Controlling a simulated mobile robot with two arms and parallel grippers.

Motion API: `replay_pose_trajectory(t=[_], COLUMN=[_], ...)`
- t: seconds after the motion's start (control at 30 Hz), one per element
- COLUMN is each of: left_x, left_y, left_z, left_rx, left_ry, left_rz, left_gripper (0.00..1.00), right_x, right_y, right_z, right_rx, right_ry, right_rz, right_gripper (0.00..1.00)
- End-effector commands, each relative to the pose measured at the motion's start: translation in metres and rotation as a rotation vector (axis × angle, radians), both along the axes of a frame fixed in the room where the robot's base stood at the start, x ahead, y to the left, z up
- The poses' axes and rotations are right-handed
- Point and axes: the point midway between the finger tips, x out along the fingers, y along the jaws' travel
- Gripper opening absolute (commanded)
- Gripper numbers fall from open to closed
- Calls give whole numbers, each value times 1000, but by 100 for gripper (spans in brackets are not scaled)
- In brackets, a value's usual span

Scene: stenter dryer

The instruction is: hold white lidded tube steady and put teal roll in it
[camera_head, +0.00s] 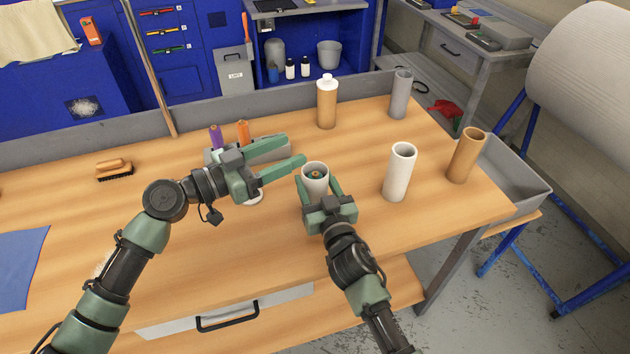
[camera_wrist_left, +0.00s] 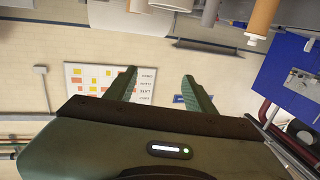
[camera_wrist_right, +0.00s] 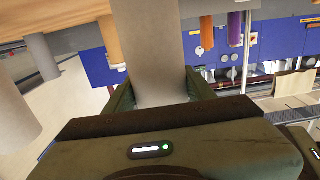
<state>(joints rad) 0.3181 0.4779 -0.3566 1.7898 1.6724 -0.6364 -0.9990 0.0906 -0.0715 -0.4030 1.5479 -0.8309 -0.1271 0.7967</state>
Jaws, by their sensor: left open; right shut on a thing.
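The white tube (camera_head: 315,195) stands upright on the bench with its mouth open. My right gripper (camera_head: 316,188) is shut around its sides; its wall fills the middle of the right wrist view (camera_wrist_right: 148,45). The teal roll (camera_head: 316,175) is inside the tube, with only its dark end and brown core showing. My left gripper (camera_head: 294,149) is open and empty, just left of and above the tube's mouth. A white disc (camera_head: 255,198), which looks like the lid, lies partly hidden below the left gripper.
Purple (camera_head: 216,133) and orange (camera_head: 243,130) rolls stand in a grey holder behind my left gripper. A white-topped tan tube (camera_head: 326,105), a grey tube (camera_head: 401,95), another white tube (camera_head: 399,175) and a brown tube (camera_head: 466,157) stand around. A brush (camera_head: 114,170) lies left.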

Motion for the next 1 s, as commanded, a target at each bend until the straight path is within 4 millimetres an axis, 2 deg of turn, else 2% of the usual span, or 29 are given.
replay_pose_trajectory(t=[0.2, 0.47, 0.5, 0.57, 0.87, 1.0], left_x=[-9, -9, -9, -9, -9, -9], left_y=[13, 14, 14, 14, 14, 14], left_z=[0, 0, 0, 0, 0, 0], left_rx=[1, 0, 0, 0, -1, -1], left_ry=[-1, -1, -1, -1, -1, -1], left_rz=[0, 0, 0, 0, 0, 0], left_gripper=[54, 54, 54, 54, 54, 54], right_x=[0, 0, 0, 0, 0, -8], right_y=[0, 0, 0, 0, 0, -3], right_z=[-1, 0, 0, 0, 0, -1], right_rx=[0, 0, 0, 0, 0, 0], right_ry=[1, 1, 1, 1, 0, 1], right_rz=[0, 0, 0, 0, 0, 0], right_gripper=[14, 14, 63, 79, 80, 80])
